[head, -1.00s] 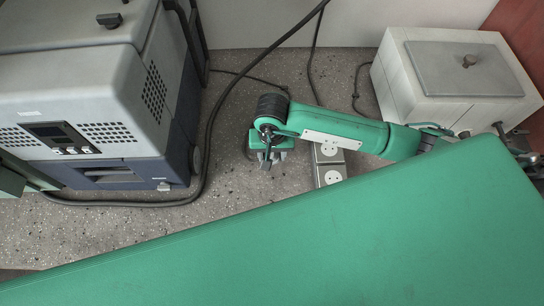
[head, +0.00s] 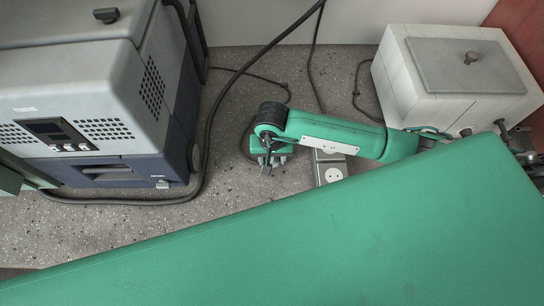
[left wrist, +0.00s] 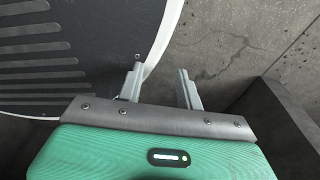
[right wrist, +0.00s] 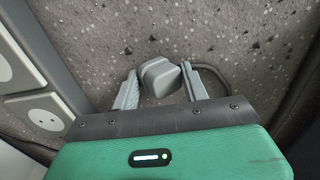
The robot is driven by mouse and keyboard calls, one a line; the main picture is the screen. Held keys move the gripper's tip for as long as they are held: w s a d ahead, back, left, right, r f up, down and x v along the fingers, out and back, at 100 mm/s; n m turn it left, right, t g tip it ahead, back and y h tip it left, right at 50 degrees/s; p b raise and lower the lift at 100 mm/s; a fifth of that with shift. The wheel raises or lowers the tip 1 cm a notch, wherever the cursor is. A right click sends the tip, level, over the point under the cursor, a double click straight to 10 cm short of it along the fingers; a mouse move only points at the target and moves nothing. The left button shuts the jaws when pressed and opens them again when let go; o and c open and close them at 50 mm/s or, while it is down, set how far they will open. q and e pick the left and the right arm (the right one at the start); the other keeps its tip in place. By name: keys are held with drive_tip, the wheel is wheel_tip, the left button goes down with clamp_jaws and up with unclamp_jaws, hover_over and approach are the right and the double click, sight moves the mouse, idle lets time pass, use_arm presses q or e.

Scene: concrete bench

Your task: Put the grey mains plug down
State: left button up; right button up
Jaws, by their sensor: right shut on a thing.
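The grey mains plug (right wrist: 160,76) is between the two fingers of my right gripper (right wrist: 160,90), which is shut on it. Its dark cable (right wrist: 218,78) curves off to the right of the fingers. In the head view my right gripper (head: 268,162) points down over the speckled bench top, left of the socket strip; the plug is hard to make out there. In the right wrist view the plug is low over the bench; I cannot tell whether it touches. My left gripper (left wrist: 157,90) shows only in its wrist view, open and empty, away from the bench top.
The socket strip (head: 332,174) lies just right of my right gripper; it also shows in the right wrist view (right wrist: 42,112). A grey-blue machine (head: 80,120) stands left, a white lidded box (head: 455,85) right. Black cables (head: 213,125) cross the bench (head: 235,195).

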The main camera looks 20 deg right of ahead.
use_arm(q)
drive_tip(key=shift+f, duration=0.1)
use_arm(e)
drive_tip(key=shift+f, duration=0.15)
drive_tip(key=o, duration=1.3)
use_arm(q)
drive_tip(key=shift+a, duration=0.3)
drive_tip(key=shift+r, duration=0.2)
